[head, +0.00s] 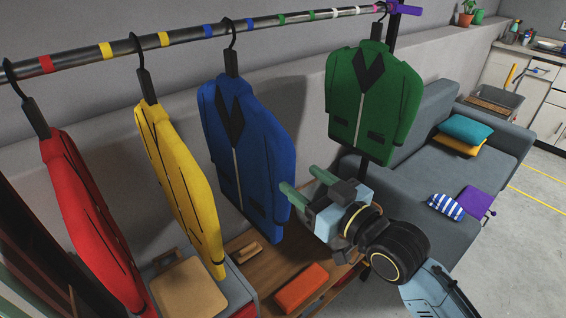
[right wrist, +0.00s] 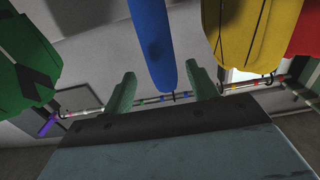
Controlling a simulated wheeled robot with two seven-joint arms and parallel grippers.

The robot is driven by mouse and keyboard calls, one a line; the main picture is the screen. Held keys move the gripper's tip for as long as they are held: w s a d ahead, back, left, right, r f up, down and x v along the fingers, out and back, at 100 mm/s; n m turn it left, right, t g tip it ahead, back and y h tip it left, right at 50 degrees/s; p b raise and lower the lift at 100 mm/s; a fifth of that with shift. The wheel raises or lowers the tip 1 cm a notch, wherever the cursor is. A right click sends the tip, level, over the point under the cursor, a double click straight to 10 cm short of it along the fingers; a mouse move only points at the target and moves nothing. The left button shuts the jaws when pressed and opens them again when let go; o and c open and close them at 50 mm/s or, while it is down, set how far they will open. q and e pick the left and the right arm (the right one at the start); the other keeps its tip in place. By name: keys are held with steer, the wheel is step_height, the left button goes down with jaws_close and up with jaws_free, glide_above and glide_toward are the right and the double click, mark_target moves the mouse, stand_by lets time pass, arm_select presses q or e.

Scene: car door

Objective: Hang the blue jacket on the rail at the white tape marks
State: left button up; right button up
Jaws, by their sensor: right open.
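The blue jacket (head: 245,145) hangs from its black hanger, hooked on the rail (head: 185,36) between two blue tape marks (head: 208,31). It also shows edge-on in the right wrist view (right wrist: 152,45). The white tape marks (head: 336,13) are farther right, on a stretch of rail left of the green jacket's hook. My right gripper (head: 298,179) is open and empty beside the blue jacket's right edge, with its fingers pointing toward it. In the right wrist view the jacket lies in line between the two fingers (right wrist: 161,90); contact cannot be told. My left gripper is out of view.
A green jacket (head: 372,105) hangs near the rail's purple end bracket (head: 405,9). Yellow (head: 180,185) and red (head: 90,215) jackets hang left of the blue one. Below are a wooden bench with an orange item (head: 301,288) and a grey sofa (head: 425,170).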

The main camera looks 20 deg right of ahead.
mark_target(278, 162)
steer(key=x, duration=0.8)
steer(key=shift+w+a, duration=0.1)
steer(key=shift+w, duration=0.1)
steer(key=shift+c, duration=0.5)
